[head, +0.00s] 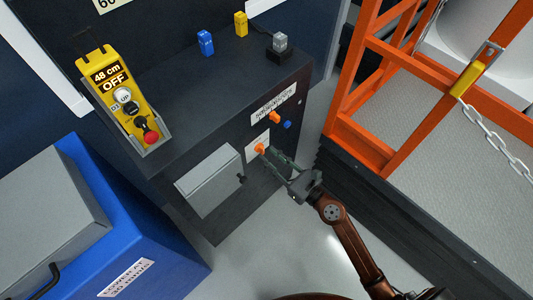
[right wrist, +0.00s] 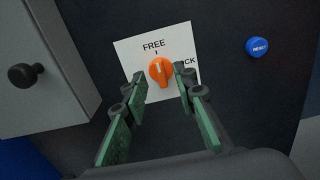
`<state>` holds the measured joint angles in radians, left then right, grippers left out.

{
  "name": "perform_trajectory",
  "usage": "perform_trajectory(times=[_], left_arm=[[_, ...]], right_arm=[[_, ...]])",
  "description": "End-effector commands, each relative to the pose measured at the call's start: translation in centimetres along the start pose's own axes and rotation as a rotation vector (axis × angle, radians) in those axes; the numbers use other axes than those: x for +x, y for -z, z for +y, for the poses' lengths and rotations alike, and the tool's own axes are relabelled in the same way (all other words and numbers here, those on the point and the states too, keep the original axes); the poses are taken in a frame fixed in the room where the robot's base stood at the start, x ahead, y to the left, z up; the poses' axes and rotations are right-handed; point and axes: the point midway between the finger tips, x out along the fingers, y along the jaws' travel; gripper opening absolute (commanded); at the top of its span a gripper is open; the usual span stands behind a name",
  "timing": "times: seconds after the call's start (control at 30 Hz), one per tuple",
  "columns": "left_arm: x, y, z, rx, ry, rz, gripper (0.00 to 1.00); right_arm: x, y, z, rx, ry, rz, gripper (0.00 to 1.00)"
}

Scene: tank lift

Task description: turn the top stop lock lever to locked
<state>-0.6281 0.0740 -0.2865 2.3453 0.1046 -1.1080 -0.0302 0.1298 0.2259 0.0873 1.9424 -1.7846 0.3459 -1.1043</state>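The lock lever is an orange knob (right wrist: 160,71) on a white plate (right wrist: 128,46) marked FREE and, partly hidden, LOCK. Its pale pointer mark points up toward FREE. In the head view the knob (head: 261,149) sits low on the dark cabinet's front. My right gripper (head: 273,157) is in front of it. In the right wrist view the fingers (right wrist: 161,82) are open, one on each side of the knob, with gaps showing; contact is not visible. My left gripper is not in view.
A blue RESET button (right wrist: 258,47) is right of the plate. A grey box (head: 210,181) with a black knob is at left. Another orange knob (head: 274,117) is above. A yellow control pendant (head: 118,95) is on the cabinet top. An orange frame (head: 400,65) stands at right.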

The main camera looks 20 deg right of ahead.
Motion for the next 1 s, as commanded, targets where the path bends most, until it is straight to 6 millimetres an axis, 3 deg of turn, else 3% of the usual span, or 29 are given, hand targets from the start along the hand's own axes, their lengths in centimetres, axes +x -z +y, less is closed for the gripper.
perform_trajectory(times=[0.2,0.5,0.87,1.0], left_arm=[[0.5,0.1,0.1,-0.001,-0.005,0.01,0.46],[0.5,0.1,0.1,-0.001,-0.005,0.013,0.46],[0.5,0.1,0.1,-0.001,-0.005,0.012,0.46],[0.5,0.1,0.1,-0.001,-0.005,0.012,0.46]], right_arm=[[1.9,0.1,0.0,0.003,0.0,0.001,0.26],[2.0,0.1,0.0,0.003,0.0,0.001,0.25],[2.0,0.1,0.0,0.003,-0.001,0.001,0.01],[2.0,0.1,0.0,0.003,-0.001,0.001,0.0]])
